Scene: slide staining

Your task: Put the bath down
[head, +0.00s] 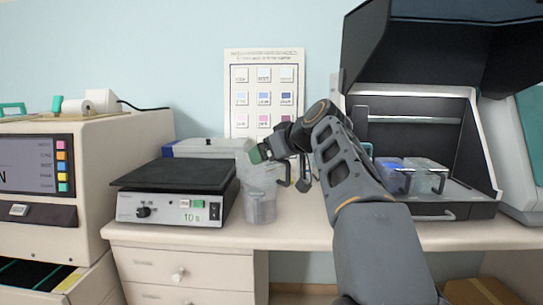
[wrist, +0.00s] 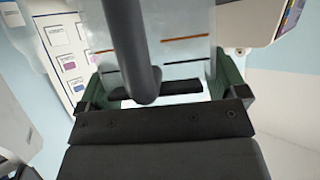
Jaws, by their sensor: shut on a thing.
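My gripper (head: 268,152) is shut on a translucent bath (head: 257,172) with a dark handle (head: 286,174). The bath is held above the counter, just right of the hotplate-like device, and looks nearly upright. In the wrist view the green-padded fingers (wrist: 168,88) sit at either side of the bath (wrist: 187,62), whose wall shows orange and dark lines. The dark handle (wrist: 130,45) crosses the picture in front of it. A clear jar (head: 260,207) stands on the counter below the bath; the overlap hides whether they touch.
The black-topped device (head: 180,185) stands close left of the jar. A dark open hood (head: 420,205) at right holds a blue bath (head: 392,182) and a clear bath (head: 427,182). A chart (head: 264,68) hangs behind. Bare counter (head: 300,232) shows right of the jar.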

